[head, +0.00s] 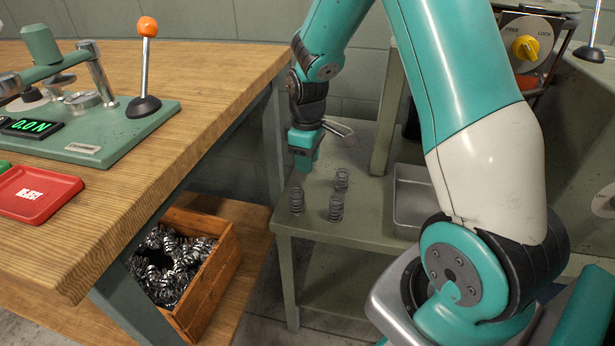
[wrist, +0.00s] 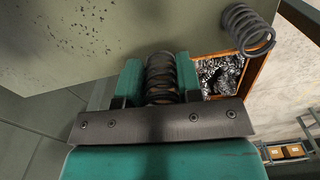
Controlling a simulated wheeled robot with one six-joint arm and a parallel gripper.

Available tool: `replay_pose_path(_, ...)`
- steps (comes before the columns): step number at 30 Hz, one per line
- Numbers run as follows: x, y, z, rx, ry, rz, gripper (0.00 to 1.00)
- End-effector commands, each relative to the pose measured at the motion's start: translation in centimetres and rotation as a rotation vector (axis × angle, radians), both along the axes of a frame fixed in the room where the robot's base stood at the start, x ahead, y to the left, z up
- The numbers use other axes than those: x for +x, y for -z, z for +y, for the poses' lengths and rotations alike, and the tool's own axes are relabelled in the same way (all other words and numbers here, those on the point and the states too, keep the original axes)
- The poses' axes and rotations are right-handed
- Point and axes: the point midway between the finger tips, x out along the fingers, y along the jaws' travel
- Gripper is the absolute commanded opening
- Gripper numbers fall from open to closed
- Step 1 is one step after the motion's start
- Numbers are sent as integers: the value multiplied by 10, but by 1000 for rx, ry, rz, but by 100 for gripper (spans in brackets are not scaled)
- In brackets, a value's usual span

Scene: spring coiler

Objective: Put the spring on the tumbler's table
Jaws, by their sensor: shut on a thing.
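My gripper (head: 303,160) is over the left back part of a small grey-green table (head: 310,232), pointing down. In the wrist view my gripper (wrist: 160,72) has its teal fingers on both sides of a dark coil spring (wrist: 161,82), shut on it. I cannot make out this held spring in the head view. Three other springs stand upright on the small table: one at the left (head: 297,201), one in front (head: 336,208) and one behind (head: 342,179). One loose spring (wrist: 248,30) also shows in the wrist view. I cannot tell which surface is the tumbler's table.
A wooden workbench (head: 215,85) with a green tester (head: 130,130) and a red tray (head: 38,193) is at left. A wooden crate (head: 215,283) full of springs sits below it. A metal tray (head: 412,200) is on the small table's right. A machine knob (head: 525,48) is at upper right.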

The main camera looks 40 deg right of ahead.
Motion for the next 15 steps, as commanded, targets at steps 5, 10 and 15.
replay_pose_path(5, -1, 21, 0, 1, 0, 3, 9)
replay_pose_path(10, 0, 44, 0, 0, 0, 1, 9)
replay_pose_path(15, 0, 43, 0, 1, 0, -1, 9)
